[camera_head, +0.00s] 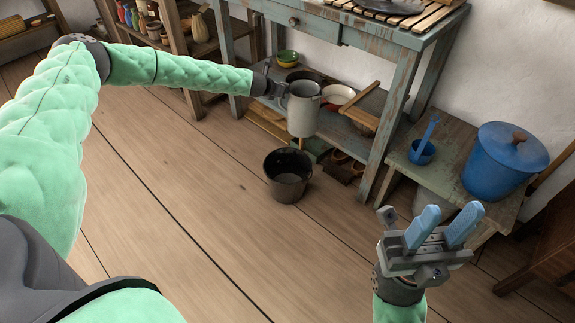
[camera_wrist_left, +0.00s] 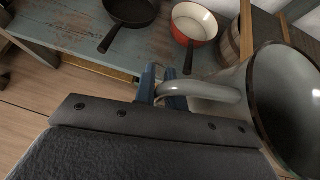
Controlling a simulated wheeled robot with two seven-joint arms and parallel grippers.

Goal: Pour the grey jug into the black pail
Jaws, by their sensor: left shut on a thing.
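The grey jug (camera_head: 302,108) is held upright in the air, above and slightly behind the black pail. In the left wrist view the jug (camera_wrist_left: 220,112) shows at the right with its handle between my fingers. My left gripper (camera_head: 280,93) is shut on the jug's handle; its fingers (camera_wrist_left: 152,85) are partly hidden behind the wrist body and the handle. The black pail (camera_head: 287,190) stands upright on the wooden floor below the jug, and its visible inside looks dark. My right gripper (camera_head: 443,228) is open and empty at the lower right, away from both.
A worn blue table (camera_head: 345,30) with a lower shelf stands behind the jug. The shelf carries pans, including a red and white one (camera_wrist_left: 195,24). A low bench (camera_head: 450,150) at the right holds a blue pot (camera_head: 500,165) and a blue ladle (camera_head: 424,150). Floor left of the pail is clear.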

